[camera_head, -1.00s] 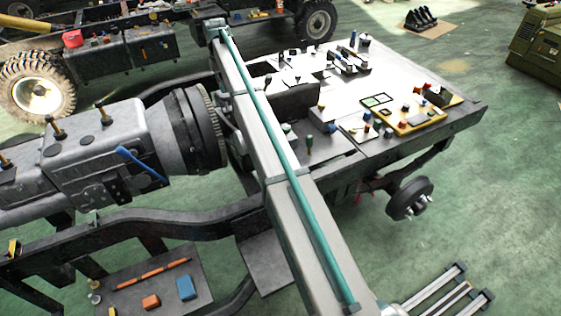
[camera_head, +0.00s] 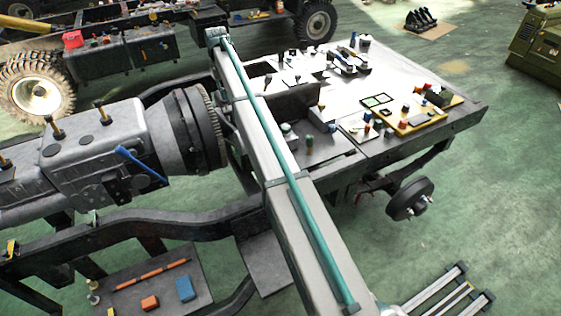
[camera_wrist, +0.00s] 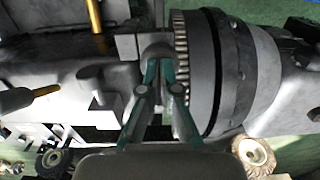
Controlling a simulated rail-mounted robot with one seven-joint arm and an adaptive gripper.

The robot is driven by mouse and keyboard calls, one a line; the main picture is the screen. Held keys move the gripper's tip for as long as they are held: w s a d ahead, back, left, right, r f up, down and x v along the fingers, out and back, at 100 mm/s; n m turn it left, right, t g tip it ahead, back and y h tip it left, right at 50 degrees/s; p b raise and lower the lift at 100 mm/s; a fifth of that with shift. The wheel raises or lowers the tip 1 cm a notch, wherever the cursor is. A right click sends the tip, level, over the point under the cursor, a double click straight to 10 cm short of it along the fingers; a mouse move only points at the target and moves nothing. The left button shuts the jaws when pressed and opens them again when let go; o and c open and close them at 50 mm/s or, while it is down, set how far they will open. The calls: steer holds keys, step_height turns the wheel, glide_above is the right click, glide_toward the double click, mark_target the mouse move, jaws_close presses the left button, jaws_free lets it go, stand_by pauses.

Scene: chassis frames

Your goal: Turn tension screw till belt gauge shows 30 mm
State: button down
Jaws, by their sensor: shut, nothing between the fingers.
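My gripper (camera_wrist: 161,68) shows in the wrist view, with slim teal-green fingers. It is shut and empty, its tips close to a grey cast part beside the toothed ring (camera_wrist: 181,60). I cannot tell whether the tips touch anything. In the head view my arm crosses the middle, and my gripper cannot be made out. The grey housing (camera_head: 110,150) with the toothed ring lies left of my arm. Brass-coloured pins (camera_head: 101,110) stand on the housing; one also shows in the wrist view (camera_wrist: 96,22). I cannot pick out the tension screw, the belt or the belt gauge in either view.
A dark chassis rail (camera_head: 180,227) runs below the housing. A lower plate (camera_head: 210,288) holds a blue block and an orange block. The bench top (camera_head: 465,112) at right carries a yellow board and several small parts. Green floor (camera_head: 510,200) is open at right.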

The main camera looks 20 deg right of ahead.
step_height(320, 180, up, 8)
steer(key=p, duration=0.3)
steer(key=shift+f, duration=0.2)
stand_by(0.5)
stand_by(0.6)
